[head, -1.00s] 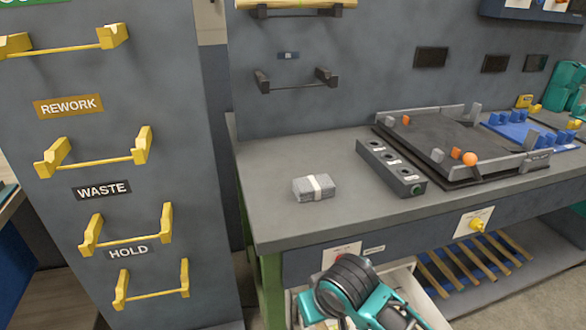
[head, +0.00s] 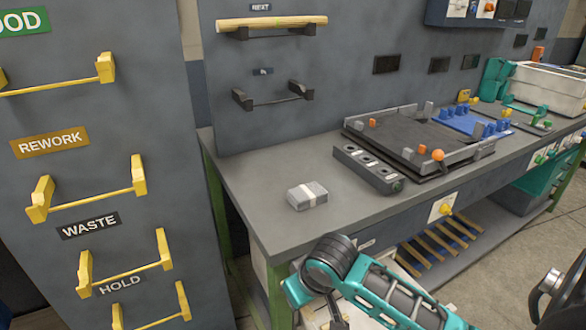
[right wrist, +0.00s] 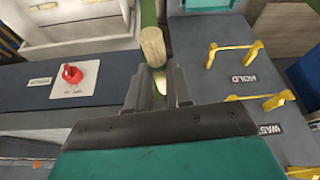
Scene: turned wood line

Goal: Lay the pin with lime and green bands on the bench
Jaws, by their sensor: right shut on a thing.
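My right gripper (right wrist: 157,85) is shut on a pale wooden pin (right wrist: 152,45) in the right wrist view. The round end of the pin stands out beyond the fingers, and a small yellowish patch shows between them. I cannot make out lime and green bands on it. In the head view my right arm reaches in at the lower right, in front of the bench (head: 255,190); the pin does not show there. A plain wooden pin (head: 272,21) lies on the holder under the NEXT label. My left gripper is not in view.
A dark slotted box (head: 368,170) and a black fixture (head: 420,140) stand farther right. Yellow holders labelled REWORK (head: 88,195), WASTE and HOLD are empty on the left panel.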

